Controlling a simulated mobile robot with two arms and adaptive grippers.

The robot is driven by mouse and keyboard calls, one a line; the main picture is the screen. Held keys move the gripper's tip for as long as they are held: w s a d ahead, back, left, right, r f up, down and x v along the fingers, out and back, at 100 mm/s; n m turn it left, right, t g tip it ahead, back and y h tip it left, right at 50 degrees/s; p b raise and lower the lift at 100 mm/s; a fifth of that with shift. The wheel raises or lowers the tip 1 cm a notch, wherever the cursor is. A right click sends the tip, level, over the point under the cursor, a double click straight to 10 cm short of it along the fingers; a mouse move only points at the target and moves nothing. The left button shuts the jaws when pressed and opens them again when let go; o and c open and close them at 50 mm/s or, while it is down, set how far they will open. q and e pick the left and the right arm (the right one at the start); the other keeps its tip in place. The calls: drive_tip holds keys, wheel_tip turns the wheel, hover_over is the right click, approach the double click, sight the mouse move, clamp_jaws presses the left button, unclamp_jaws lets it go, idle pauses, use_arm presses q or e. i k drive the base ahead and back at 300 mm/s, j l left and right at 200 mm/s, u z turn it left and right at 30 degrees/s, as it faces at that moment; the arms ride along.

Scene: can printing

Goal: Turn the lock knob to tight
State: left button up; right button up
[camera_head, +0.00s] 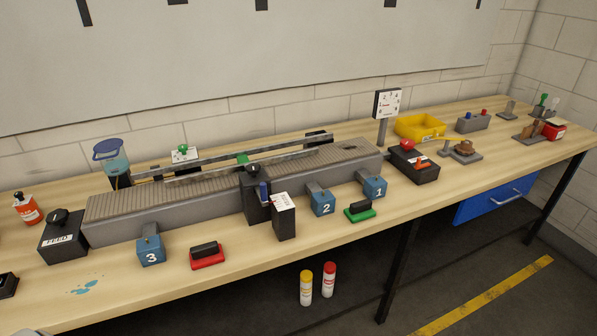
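Neither of my grippers is in view. I cannot tell for sure which part is the lock knob, and no tight marking is readable from here. A small green knob (183,150) stands on a white plate behind the conveyor. Another green part (242,159) sits at the guide rail near the black post (254,190). A black knob (59,214) tops the black box labelled FEED (63,242) at the conveyor's left end. The grey ribbed conveyor (215,205) runs along the workbench with metal guide rails (200,170) above it.
Blue blocks numbered 3 (151,249), 2 (322,203) and 1 (375,187) stand in front of the conveyor. Red (207,259) and green (360,213) pads lie near the front edge. A yellow tray (420,127) is at the back right. Two spray cans (306,288) stand below.

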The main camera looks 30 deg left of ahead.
sight(252, 169)
drive_tip(key=u, duration=1.35)
